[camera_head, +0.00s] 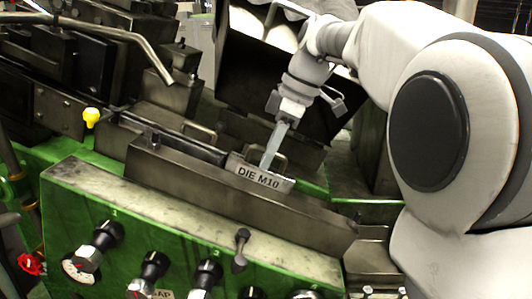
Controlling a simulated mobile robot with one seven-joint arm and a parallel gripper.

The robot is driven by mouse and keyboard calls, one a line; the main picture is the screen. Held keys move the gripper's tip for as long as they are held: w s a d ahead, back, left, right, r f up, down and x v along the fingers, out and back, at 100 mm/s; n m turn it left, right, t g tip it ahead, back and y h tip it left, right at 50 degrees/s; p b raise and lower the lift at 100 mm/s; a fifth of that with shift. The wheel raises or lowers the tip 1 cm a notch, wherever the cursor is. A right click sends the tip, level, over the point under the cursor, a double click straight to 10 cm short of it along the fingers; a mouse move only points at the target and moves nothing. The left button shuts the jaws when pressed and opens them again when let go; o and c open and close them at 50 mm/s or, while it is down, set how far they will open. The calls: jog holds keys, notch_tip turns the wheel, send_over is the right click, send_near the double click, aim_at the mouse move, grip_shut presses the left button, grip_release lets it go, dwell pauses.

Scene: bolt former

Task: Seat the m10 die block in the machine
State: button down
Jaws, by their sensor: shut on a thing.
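The m10 die block (258,177) is a grey metal block with a "DIE M10" label on its front face and a dark handle on top. It sits in or just above the channel behind the long dark front rail (230,192) of the machine. Its lower part is hidden by that rail, so I cannot tell whether it touches the bottom. My gripper (268,163) reaches down from above right, and its long fingers are shut on the die block at its handle.
The green front panel (150,225) carries several black knobs and a gauge. A yellow knob (91,117) stands at the left, and a bent metal bar (140,45) crosses the upper left. Another handled dark block (190,130) lies left of the die block. A dark chute with pale round shapes is behind.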

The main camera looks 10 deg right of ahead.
jog(key=shift+b+x, duration=1)
jog(key=shift+x, duration=0.5)
dwell(1.2)
jog(key=shift+c, duration=1.2)
grip_release()
jog(key=shift+f, duration=0.1)
jog(key=shift+p+v, duration=2.7)
jog(key=shift+v, duration=0.9)
jog(key=shift+a, duration=0.1)
jog(key=s+f+m+t+h+b, duration=0.1)
jog(key=s+f+m+t+h, duration=0.1)
jog(key=s+f+m, duration=0.5)
jog(key=s+f+m+t+h+b, duration=0.1)
jog(key=s+f+m+t+h, duration=0.1)
jog(key=s+f+m, duration=0.5)
jog(key=s, duration=0.6)
jog(key=shift+s, duration=0.3)
